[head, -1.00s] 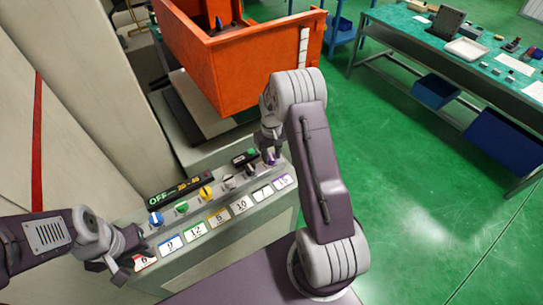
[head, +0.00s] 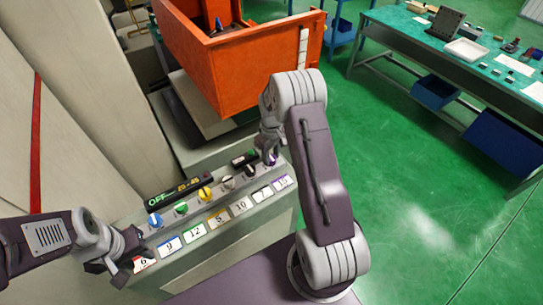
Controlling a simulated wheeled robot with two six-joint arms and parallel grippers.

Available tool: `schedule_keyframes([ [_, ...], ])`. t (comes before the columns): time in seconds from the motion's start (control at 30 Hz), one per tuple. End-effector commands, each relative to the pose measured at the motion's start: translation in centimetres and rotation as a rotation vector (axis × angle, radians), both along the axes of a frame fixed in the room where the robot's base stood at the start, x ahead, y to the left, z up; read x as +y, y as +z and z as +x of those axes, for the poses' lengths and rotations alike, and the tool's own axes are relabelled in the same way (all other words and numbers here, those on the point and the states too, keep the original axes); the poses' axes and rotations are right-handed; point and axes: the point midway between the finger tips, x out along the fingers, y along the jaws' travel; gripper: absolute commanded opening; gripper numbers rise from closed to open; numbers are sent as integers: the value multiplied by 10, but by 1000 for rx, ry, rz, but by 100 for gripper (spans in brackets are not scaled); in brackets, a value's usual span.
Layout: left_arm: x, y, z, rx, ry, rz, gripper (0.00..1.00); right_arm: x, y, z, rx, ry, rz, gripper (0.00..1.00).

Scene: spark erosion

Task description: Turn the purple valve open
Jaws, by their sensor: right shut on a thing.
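The purple valve (head: 271,160) is the small knob at the far right end of the row on the grey panel (head: 238,231). A purple-edged card marked 15 (head: 282,181) sits in front of it. My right gripper (head: 270,154) comes down on the valve from above and is shut on it; the fingers partly hide the knob, so its angle is unclear. My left gripper (head: 122,269) is at the panel's left end, over the card marked 6; whether its fingers are open is unclear.
Blue (head: 155,220), green (head: 181,208), yellow (head: 205,193), white (head: 228,182) and black (head: 249,170) knobs line the panel beside the purple one. An orange bin (head: 240,75) stands behind. A green-topped workbench (head: 420,45) is at upper right, with open green floor before it.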

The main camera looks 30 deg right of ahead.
Motion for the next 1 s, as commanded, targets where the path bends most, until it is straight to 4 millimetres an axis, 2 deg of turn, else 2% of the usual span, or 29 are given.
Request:
schedule_keyframes([
  [0.07, 0, 0, 0, 0, 0, 0, 36, -1, 2, 3, -11, 1, -2, 0],
  [0.1, 0, 0, 0, 0, 0, 0, 36, -1, 2, 3, -11, 1, -2, 44],
  [0.17, 0, 0, 0, 0, 0, 0, 36, -1, 2, 3, -10, 1, -3, 58],
  [0.43, 0, 0, 0, 0, 0, 0, 36, 0, 1, 1, -4, 0, -1, 58],
  [0.53, 0, -4, 0, 0, 0, 0, 36, 0, 7, 2, -7, 0, -2, 58],
  [0.8, 0, -20, 0, 0, 0, 0, 36, 0, 64, 3, -10, 0, -3, 58],
  [1.0, 0, -23, 0, 0, 0, 0, 36, 0, 89, 3, -7, 1, -2, 58],
])
